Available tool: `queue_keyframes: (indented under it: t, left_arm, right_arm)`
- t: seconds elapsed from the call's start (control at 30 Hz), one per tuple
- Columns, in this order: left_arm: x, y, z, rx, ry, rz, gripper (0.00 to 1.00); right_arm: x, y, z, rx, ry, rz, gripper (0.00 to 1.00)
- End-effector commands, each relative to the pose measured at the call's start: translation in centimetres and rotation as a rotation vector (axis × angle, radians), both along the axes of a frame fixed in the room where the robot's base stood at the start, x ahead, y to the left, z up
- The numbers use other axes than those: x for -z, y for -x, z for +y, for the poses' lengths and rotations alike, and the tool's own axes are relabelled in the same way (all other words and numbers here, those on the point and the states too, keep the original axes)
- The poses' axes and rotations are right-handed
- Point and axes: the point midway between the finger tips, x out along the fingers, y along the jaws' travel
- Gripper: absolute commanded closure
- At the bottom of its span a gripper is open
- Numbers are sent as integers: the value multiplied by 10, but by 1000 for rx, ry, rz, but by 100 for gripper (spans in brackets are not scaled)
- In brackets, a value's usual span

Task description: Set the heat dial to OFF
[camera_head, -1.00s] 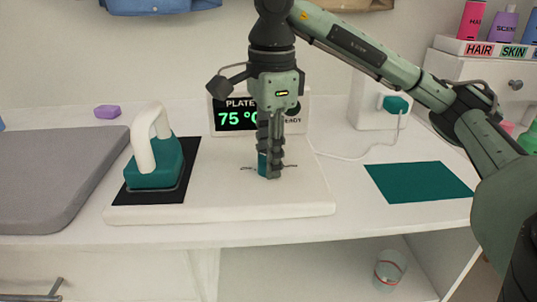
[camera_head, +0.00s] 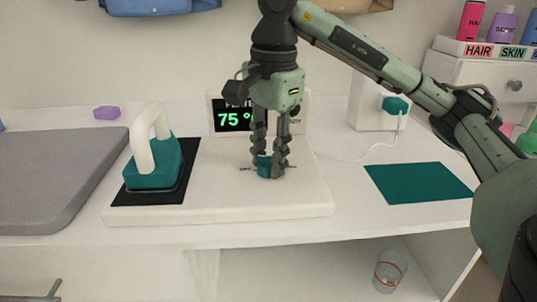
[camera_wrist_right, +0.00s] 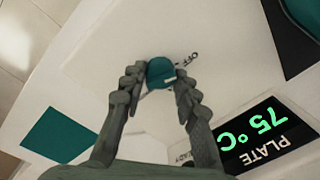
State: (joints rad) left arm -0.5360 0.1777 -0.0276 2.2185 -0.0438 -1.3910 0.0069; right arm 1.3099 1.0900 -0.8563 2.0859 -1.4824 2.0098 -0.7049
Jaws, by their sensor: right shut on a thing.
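The teal heat dial (camera_head: 265,167) sits on the front of the white iron station base (camera_head: 225,207). In the right wrist view the dial (camera_wrist_right: 160,72) has a pale mark on it, and the printed word OFF (camera_wrist_right: 188,60) is beside it. My right gripper (camera_head: 271,168) points straight down with its fingers on the left and right sides of the dial. The right wrist view shows the fingertips (camera_wrist_right: 158,80) closed on the dial's sides. The fingers hide part of the dial and its other markings. My left gripper is in neither view.
A teal iron with a white handle (camera_head: 152,160) stands on a black pad left of the dial. The plate display (camera_head: 233,118) behind reads 75 °C. A teal mat (camera_head: 418,182) lies to the right. A grey board (camera_head: 55,175) lies far left.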

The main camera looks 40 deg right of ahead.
Motion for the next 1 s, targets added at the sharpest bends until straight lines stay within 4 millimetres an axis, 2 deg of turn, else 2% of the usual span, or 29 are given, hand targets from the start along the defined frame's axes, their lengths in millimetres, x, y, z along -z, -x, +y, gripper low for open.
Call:
queue_keyframes:
  t: [0.17, 0.2, 0.33, 0.77, 1.0]
  left_arm:
    - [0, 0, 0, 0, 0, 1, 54]
    - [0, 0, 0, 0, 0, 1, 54]
    - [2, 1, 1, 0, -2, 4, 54]
    - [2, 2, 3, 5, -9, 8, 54]
    - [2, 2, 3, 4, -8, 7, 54]
  right_arm:
    - [1, 1, 0, -2, 2, 2, 99]
    - [1, 1, 0, -2, 2, 2, 67]
    - [0, 0, 0, -1, 2, 2, 50]
    - [-6, 0, 0, 0, 1, -2, 49]
    - [-36, 1, -1, 2, 1, -6, 49]
